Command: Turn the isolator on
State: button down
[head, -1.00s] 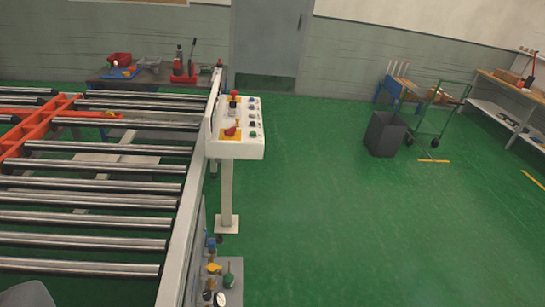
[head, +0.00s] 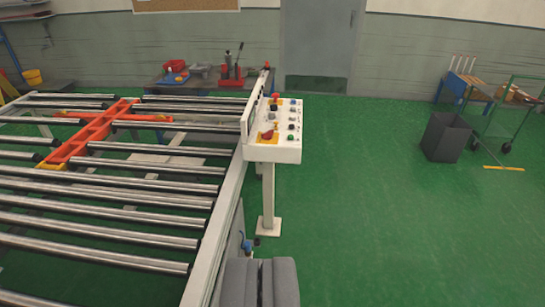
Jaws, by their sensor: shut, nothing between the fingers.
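The isolator (head: 267,135), a red rotary handle on a yellow plate, is on the sloping top of a white control box (head: 272,153) near the middle of the head view. The box stands on a post at the conveyor's right side. The handle is too small to tell its exact position. My gripper (head: 259,284), two grey padded fingers side by side, is shut and empty at the bottom of the view. It appears below the control box in the picture, apart from it.
A roller conveyor (head: 216,245) with an orange frame (head: 92,135) fills the left. A workbench with tools stands behind it. A dark bin (head: 445,137) and a green trolley (head: 510,110) are at the right. Green floor (head: 390,230) between is clear.

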aim_at(267, 135)
jog(key=k, duration=0.95)
jog(key=z, duration=0.7)
jog(key=i, duration=1.55)
jog(key=z, duration=0.45)
jog(key=i, duration=2.8)
jog(key=u, duration=1.2)
jog(key=i, duration=1.05)
jog(key=u, duration=0.75)
